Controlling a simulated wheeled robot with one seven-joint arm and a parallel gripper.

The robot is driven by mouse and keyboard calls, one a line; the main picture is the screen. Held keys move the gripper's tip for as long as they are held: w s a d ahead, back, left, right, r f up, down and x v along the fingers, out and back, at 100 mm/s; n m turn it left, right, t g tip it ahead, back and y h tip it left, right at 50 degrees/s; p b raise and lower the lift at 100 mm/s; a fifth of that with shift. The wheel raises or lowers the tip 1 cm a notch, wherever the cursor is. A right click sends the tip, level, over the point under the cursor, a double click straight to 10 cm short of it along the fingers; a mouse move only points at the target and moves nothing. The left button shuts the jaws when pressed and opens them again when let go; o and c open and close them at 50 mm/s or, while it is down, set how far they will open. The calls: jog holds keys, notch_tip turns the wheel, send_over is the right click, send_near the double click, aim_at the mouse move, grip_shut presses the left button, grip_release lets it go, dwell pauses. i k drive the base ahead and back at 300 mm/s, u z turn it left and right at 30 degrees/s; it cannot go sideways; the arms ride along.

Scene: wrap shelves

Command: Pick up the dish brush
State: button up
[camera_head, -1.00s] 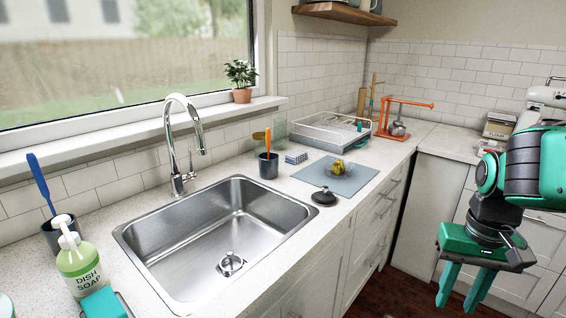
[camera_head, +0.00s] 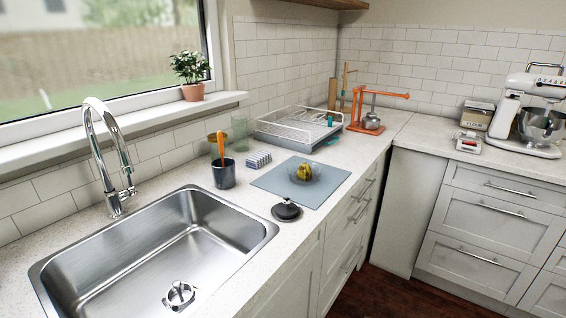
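I cannot tell for certain which thing is the dish brush. An orange-handled utensil (camera_head: 220,143) stands upright in a dark cup (camera_head: 224,176) behind the right end of the sink; its lower end is hidden in the cup. A black round item with a knob (camera_head: 286,210) sits on the counter by the front edge, right of the sink; it could be a small scrubber or a lid. My gripper is not in view.
The steel sink (camera_head: 160,250) with its tall faucet (camera_head: 110,160) fills the lower left. A grey mat (camera_head: 325,186) holds a glass bowl (camera_head: 303,175) with yellow fruit. A blue-and-white sponge (camera_head: 258,160), dish rack (camera_head: 297,130) and orange stand (camera_head: 376,97) are behind. A mixer (camera_head: 540,110) stands right.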

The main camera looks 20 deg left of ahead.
aim_at(221, 139)
jog(key=z, duration=0.95)
jog(key=i, duration=2.3)
jog(key=u, duration=3.1)
jog(key=i, duration=0.15)
jog(key=u, duration=0.7)
